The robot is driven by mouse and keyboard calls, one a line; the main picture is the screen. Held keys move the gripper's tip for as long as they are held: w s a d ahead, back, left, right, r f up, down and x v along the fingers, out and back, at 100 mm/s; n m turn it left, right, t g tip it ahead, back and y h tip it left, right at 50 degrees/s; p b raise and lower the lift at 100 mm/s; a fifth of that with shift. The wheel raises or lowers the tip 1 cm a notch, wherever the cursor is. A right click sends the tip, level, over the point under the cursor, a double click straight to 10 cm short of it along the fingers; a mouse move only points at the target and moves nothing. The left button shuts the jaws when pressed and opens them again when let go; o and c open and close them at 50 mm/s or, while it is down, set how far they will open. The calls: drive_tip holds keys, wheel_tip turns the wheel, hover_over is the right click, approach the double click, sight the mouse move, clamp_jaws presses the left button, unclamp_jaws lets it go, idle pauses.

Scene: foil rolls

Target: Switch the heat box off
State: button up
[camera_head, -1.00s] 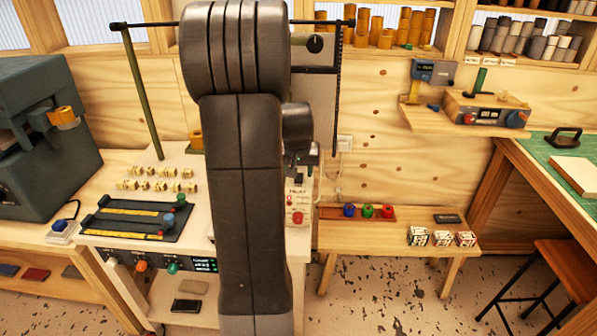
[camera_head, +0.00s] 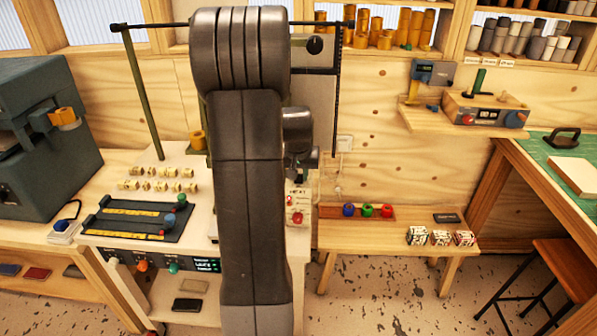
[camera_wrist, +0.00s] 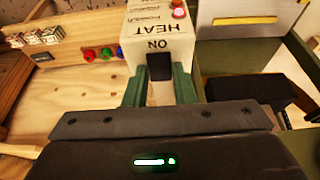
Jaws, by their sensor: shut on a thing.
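The heat box (camera_head: 298,193) is a cream box with red parts on its front, just right of my arm in the head view. In the wrist view the heat box (camera_wrist: 147,22) appears upside down, with the words HEAT and ON and two red round parts. A black switch (camera_wrist: 159,67) sits beside the word ON. My gripper (camera_wrist: 159,76) has its green fingers on both sides of the switch and is shut on it. In the head view my arm hides the fingertips. Which way the switch is set is not clear.
A low wooden bench (camera_head: 390,240) stands right of the heat box, with a tray of coloured rings (camera_head: 368,211) and patterned boxes (camera_head: 441,238). A dark panel with sliders (camera_head: 135,220) lies on the left worktable. A green post (camera_head: 143,95) rises behind it.

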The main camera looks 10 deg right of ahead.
drive_tip(key=shift+w+r+g+p, duration=0.15)
drive_tip(key=shift+r+g+p, duration=0.1)
drive_tip(key=shift+g+p, duration=0.4)
drive_tip(key=shift+w+f+y+p, duration=0.15)
drive_tip(key=shift+y+p, duration=0.15)
drive_tip(key=shift+p, duration=0.15)
drive_tip(key=o, duration=1)
drive_tip(key=b+v, duration=0.1)
drive_tip(key=v, duration=1.2)
drive_tip(key=shift+r+b, duration=0.4)
